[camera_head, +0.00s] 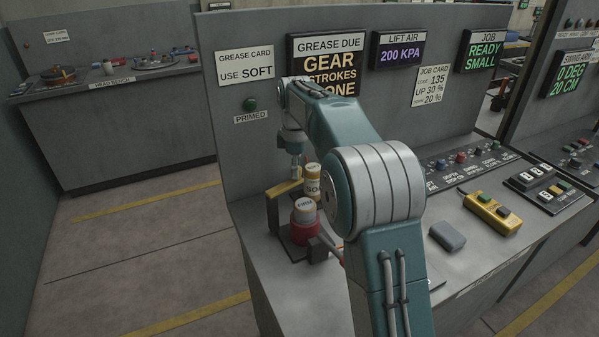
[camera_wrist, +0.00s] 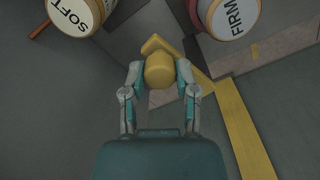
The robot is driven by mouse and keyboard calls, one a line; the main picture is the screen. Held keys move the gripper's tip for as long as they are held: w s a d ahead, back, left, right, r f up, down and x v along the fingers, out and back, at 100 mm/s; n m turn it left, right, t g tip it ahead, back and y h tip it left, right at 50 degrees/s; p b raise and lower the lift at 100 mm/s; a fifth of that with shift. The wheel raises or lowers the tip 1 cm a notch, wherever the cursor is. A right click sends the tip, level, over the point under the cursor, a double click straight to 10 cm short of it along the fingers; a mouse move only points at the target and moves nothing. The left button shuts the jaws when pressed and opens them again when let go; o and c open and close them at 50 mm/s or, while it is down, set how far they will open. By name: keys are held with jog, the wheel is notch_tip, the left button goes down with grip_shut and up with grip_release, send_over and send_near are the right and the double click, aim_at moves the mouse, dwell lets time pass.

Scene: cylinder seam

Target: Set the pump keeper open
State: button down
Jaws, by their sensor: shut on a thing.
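The yellow pump keeper (camera_head: 284,188) is at the left end of the bench, beside the grease cans. In the wrist view its rounded yellow knob (camera_wrist: 159,71) sits between my fingertips, with a yellow bar running past it. My gripper (camera_wrist: 159,78) is shut on this knob; it also shows in the head view (camera_head: 295,166), reaching down from above. Whether the keeper stands open or closed I cannot tell.
My arm hides part of the bench and the GREASE DUE screen (camera_head: 327,60). The grease card (camera_head: 245,65) reads USE SOFT. A green lamp (camera_head: 250,104) is above the PRIMED label. A yellow pendant (camera_head: 492,213) and a grey block (camera_head: 447,236) lie at right.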

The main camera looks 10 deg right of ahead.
jog(key=shift+w+a+f+n, duration=0.1)
jog(key=shift+w+a+n, duration=0.3)
jog(key=shift+n, duration=0.4)
jog(key=shift+w+a+f+n, duration=0.1)
jog(key=shift+w+a+n, duration=0.1)
jog(key=shift+w+n, duration=0.45)
jog(key=shift+s+n, duration=0.15)
jog(key=shift+n, duration=0.1)
jog(key=shift+c, duration=1.8)
grip_release()
jog(key=shift+r, duration=0.15)
notch_tip(320, 180, up, 12)
jog(key=shift+w, duration=0.2)
